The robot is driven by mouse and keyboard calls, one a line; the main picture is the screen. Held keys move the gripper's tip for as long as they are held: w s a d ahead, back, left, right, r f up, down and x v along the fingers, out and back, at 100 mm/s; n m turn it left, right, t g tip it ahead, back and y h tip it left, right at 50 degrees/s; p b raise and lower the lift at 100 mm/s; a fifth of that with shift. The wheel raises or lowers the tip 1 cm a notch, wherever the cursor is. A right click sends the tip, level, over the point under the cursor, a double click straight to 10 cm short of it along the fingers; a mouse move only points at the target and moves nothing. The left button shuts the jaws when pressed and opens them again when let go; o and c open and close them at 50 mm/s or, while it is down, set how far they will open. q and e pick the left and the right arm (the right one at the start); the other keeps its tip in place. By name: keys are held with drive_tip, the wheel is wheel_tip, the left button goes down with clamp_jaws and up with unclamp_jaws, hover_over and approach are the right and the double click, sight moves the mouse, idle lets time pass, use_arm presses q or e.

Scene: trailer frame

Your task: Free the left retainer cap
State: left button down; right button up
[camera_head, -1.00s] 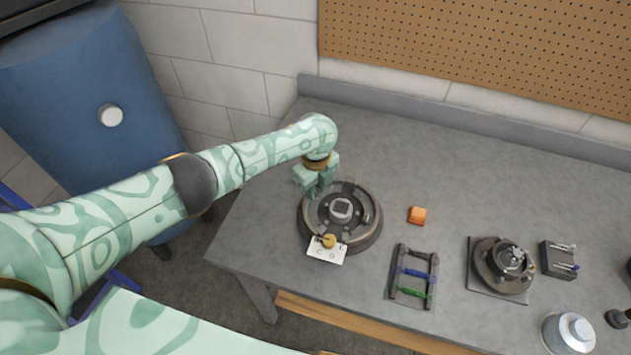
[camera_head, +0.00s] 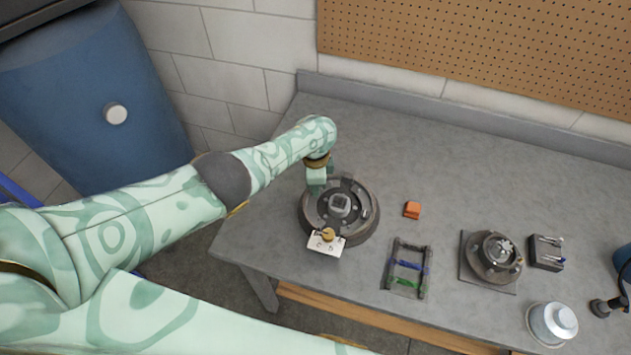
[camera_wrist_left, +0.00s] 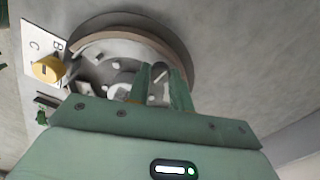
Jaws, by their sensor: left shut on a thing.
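A round dark hub fixture (camera_head: 366,228) with a raised ring and a square centre piece (camera_head: 340,204) sits on the bench. It also fills the upper middle of the left wrist view (camera_wrist_left: 183,50). My left gripper (camera_head: 317,190) points down at the hub's left rear edge. In the left wrist view its two fingers (camera_wrist_left: 165,82) are close together at the ring, shut on a small grey part (camera_wrist_left: 160,72) that I take to be the left retainer cap. The fingers hide most of it, and I cannot tell whether it is still seated. My right gripper is not in view.
A white lettered card (camera_head: 325,247) with a yellow knob (camera_head: 328,234) is at the hub's front. To the right are an orange block (camera_head: 412,209), a rack with blue and green bars (camera_head: 397,283), a second hub (camera_head: 493,258) and a metal canister (camera_head: 552,323). The rear bench is clear.

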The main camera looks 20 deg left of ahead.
use_arm(q)
drive_tip(key=shift+n, duration=0.7)
drive_tip(key=c, duration=1.3)
unclamp_jaws()
drive_tip(key=shift+o, duration=0.2)
wheel_tip(320, 180, up, 16)
drive_tip(key=p, duration=1.2)
drive_tip(key=shift+r, duration=0.15)
